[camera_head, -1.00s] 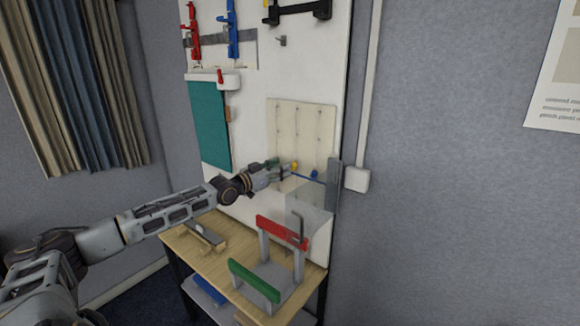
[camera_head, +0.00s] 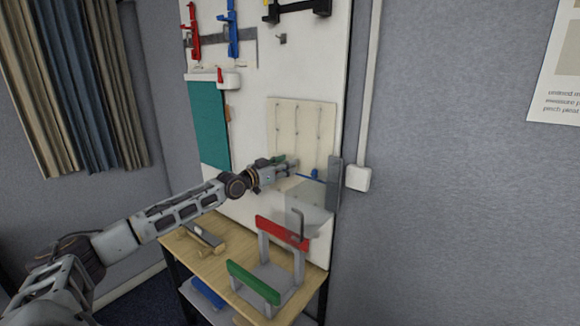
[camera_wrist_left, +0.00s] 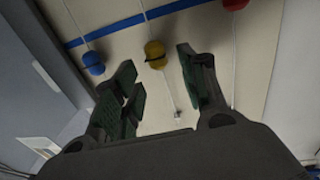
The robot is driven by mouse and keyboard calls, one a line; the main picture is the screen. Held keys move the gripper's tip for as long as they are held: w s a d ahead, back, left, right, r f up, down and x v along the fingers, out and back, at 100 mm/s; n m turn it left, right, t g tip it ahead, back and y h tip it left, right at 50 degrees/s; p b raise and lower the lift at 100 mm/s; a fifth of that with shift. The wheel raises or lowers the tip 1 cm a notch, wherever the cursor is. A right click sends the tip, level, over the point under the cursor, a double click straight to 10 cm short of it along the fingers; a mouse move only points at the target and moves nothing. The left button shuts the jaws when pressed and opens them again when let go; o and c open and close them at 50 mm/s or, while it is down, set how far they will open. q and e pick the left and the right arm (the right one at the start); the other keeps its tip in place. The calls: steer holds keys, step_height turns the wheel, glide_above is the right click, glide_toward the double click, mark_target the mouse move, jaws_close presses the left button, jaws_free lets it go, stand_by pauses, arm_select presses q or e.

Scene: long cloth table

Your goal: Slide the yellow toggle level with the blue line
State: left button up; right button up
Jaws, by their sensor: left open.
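The yellow toggle (camera_wrist_left: 155,53) is a small ball on a thin cord or slot on the cream panel (camera_head: 302,117). In the left wrist view it sits off the blue line (camera_wrist_left: 125,24), on the side nearer my gripper. My left gripper (camera_wrist_left: 157,63) is open, with one finger on each side of the toggle; contact is not clear. In the head view the left gripper (camera_head: 292,167) is at the panel and hides the yellow toggle. The blue line (camera_head: 306,178) shows partly there. My right gripper is not in view.
A blue toggle (camera_wrist_left: 93,62) and a red toggle (camera_wrist_left: 235,4) flank the yellow one. A grey upright piece (camera_head: 333,184) stands at the panel's right. Below is a wooden bench (camera_head: 222,268) with a red and green frame (camera_head: 283,233).

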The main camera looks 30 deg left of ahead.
arm_select(q)
steer(key=shift+b+x, duration=0.3)
steer(key=shift+x, duration=0.95)
steer(key=shift+c, duration=0.3)
jaws_close()
